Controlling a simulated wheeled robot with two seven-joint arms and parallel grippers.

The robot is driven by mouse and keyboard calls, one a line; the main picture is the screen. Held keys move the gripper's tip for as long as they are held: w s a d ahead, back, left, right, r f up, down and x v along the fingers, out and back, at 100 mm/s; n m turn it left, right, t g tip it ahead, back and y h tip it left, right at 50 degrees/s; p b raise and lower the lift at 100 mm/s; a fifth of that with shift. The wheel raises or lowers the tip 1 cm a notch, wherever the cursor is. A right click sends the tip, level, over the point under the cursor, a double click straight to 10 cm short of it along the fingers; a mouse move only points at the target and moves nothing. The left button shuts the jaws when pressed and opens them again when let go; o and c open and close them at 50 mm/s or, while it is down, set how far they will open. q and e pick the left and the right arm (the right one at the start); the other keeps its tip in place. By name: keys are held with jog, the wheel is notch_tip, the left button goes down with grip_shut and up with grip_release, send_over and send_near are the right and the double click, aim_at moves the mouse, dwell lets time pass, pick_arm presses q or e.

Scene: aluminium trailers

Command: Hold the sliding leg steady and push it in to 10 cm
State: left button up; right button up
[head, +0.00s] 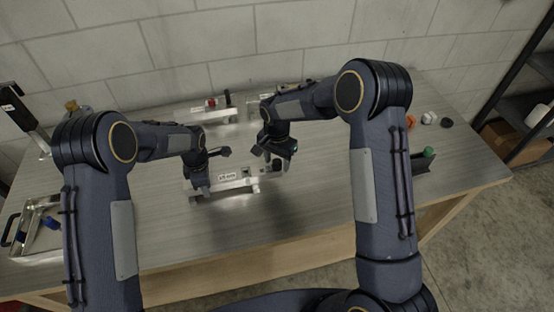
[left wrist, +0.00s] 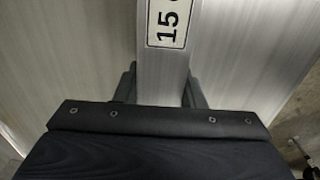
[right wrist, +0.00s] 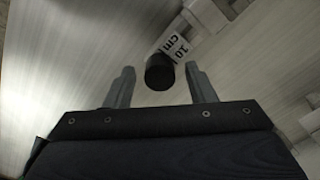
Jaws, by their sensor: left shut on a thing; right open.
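The aluminium sliding leg (head: 234,184) lies across the middle of the table, with a white label reading 15 cm near its left part. My left gripper (head: 198,184) is shut on its bar; in the left wrist view the bar (left wrist: 163,75) sits between the fingers (left wrist: 160,90), below the "15" label. My right gripper (head: 275,152) is open by the leg's right end. In the right wrist view a black round knob (right wrist: 160,72) appears between the open fingers (right wrist: 161,80), with a "10 cm" label (right wrist: 175,47) just beyond. Whether the fingers touch the knob cannot be told.
A similar aluminium fixture (head: 212,108) with a red part stands behind. A metal tray (head: 38,252) with blue items is at left. A dark holder (head: 424,163) with a green top and small orange, white and black pieces are at right. The front table is clear.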

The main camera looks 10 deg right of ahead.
grip_shut()
jog(key=a, duration=0.5)
jog(key=shift+a+r, duration=0.1)
jog(key=shift+a, duration=0.2)
pick_arm(q)
jog(key=shift+d, duration=0.1)
pick_arm(e)
jog(key=shift+c, duration=1)
grip_release()
jog(key=shift+o, duration=1)
notch_tip(320, 180, up, 12)
